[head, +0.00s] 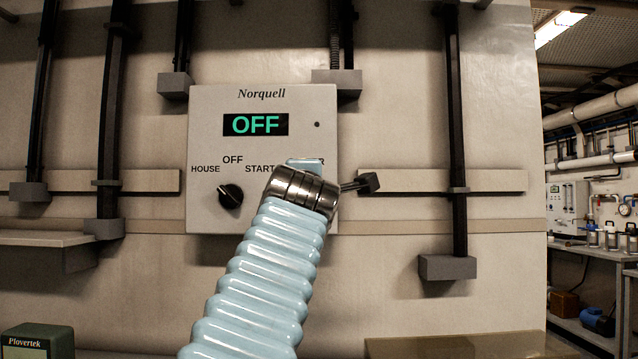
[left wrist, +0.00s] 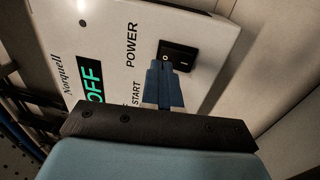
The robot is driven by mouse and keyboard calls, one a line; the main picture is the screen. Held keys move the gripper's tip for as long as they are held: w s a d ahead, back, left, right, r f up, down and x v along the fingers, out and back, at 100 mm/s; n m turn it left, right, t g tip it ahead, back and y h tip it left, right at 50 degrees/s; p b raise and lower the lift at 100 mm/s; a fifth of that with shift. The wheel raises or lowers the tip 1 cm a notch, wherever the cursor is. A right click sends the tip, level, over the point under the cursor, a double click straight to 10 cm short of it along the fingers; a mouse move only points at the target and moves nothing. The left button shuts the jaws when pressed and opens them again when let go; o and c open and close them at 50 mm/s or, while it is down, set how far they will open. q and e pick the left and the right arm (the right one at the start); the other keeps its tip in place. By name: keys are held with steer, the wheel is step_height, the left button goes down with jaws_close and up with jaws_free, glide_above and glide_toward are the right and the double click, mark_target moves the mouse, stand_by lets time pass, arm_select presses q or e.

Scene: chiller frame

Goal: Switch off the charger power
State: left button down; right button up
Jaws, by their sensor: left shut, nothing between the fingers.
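The charger is a pale wall box (head: 210,115) marked Norquell, with a green display (head: 256,124) reading OFF. The black power rocker switch (left wrist: 184,55), beside the word POWER, shows in the left wrist view with O and I marks. In the head view my arm hides it. My left gripper (left wrist: 163,72) is shut and empty, its blue fingertips at the O end of the rocker. I cannot tell whether they touch it. In the head view my left wrist (head: 303,192) covers the box's lower right. My right gripper is in neither view.
A black rotary knob (head: 230,196) sits at the box's lower left, near the words HOUSE, OFF and START. Dark vertical conduits (head: 456,130) and horizontal rails (head: 450,181) run along the wall around the box. A green Plovertek device (head: 38,341) stands at the lower left.

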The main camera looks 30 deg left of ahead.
arm_select(q)
steer(key=s+d+r+b, duration=0.1)
steer(key=s+d, duration=0.4)
steer(key=s, duration=0.4)
steer(key=shift+d+r+b, duration=0.2)
steer(key=shift+b, duration=0.15)
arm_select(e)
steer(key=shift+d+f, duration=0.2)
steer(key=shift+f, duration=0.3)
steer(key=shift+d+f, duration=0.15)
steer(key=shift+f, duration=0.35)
arm_select(q)
steer(key=shift+s, duration=0.1)
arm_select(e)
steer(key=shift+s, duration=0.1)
